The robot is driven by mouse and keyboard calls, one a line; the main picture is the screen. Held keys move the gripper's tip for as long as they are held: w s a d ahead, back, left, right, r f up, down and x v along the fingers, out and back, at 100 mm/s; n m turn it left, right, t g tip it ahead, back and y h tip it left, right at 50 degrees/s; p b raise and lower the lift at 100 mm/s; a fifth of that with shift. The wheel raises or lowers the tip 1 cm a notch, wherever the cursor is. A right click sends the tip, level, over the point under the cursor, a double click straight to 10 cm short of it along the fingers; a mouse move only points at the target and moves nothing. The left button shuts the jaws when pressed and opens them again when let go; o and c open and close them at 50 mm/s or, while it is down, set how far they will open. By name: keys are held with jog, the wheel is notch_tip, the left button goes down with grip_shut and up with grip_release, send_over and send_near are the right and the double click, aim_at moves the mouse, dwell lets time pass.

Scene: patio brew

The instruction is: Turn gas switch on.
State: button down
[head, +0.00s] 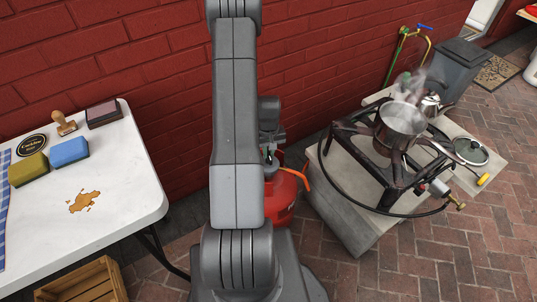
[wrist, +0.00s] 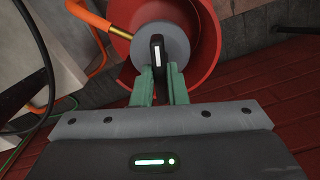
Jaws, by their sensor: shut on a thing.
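The red gas cylinder (head: 284,196) stands on the paving by the brick wall, partly hidden behind my arm. In the wrist view the cylinder's red top (wrist: 206,60) surrounds a grey round part. The gas switch (wrist: 157,48), a black lever with a white stripe, sits over that grey part. My gripper (wrist: 159,74) has its green fingers on either side of the switch and is shut on it. In the head view my arm hides the switch and most of the gripper.
An orange hose (head: 297,177) leaves the cylinder toward a black burner stand (head: 345,139) on a concrete block. A steaming pot (head: 400,128) stands on the burner. A white table (head: 120,180) with sponges and a brown spill is at left, a wooden crate (head: 85,284) below it.

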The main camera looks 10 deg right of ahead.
jog(key=n+b, duration=0.2)
jog(key=n, duration=0.3)
jog(key=shift+w+n, duration=0.1)
jog(key=shift+n, duration=0.2)
jog(key=n+b, duration=0.1)
jog(key=n, duration=0.4)
jog(key=shift+b, duration=0.4)
jog(key=c, duration=1.4)
grip_release()
jog(key=shift+c, duration=0.2)
notch_tip(320, 180, up, 14)
jog(key=p, duration=0.2)
jog(key=shift+f, duration=0.1)
